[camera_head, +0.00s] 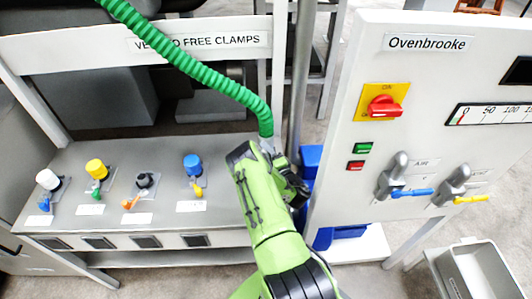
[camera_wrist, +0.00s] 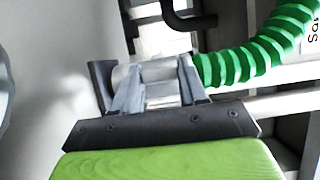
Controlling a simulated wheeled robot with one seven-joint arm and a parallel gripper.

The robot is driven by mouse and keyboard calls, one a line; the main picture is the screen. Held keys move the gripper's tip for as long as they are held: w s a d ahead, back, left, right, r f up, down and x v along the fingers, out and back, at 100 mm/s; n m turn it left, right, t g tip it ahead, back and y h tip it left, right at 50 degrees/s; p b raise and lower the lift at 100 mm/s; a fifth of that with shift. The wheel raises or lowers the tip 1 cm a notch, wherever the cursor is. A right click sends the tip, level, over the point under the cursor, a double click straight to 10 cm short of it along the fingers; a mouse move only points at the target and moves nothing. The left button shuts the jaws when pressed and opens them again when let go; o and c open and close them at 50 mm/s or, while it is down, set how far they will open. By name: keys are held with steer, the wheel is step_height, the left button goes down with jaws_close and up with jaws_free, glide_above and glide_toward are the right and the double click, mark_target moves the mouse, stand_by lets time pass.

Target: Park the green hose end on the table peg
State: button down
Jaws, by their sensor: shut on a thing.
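The green corrugated hose (camera_head: 205,72) hangs from the top left of the head view and curves down to my gripper (camera_head: 270,150). In the wrist view the green hose (camera_wrist: 245,64) runs off to the upper right from a pale metallic hose end (camera_wrist: 160,72). My gripper (camera_wrist: 150,90) is shut on this hose end, with a finger on either side. The hose end is mostly hidden by my arm in the head view. I cannot make out a table peg for certain; my arm covers the right end of the grey table (camera_head: 125,160).
White, yellow, black and blue-topped fittings (camera_head: 192,166) stand on the table. A control panel (camera_head: 345,120) with a red switch (camera_head: 384,107) and two valves rises to the right. A blue bin (camera_head: 311,160) is behind my arm; a grey tray (camera_head: 478,270) is lower right.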

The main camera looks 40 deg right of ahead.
steer(key=shift+f, duration=0.4)
stand_by(0.3)
steer(key=c, duration=0.5)
jaws_free()
steer(key=shift+a+f, duration=0.1)
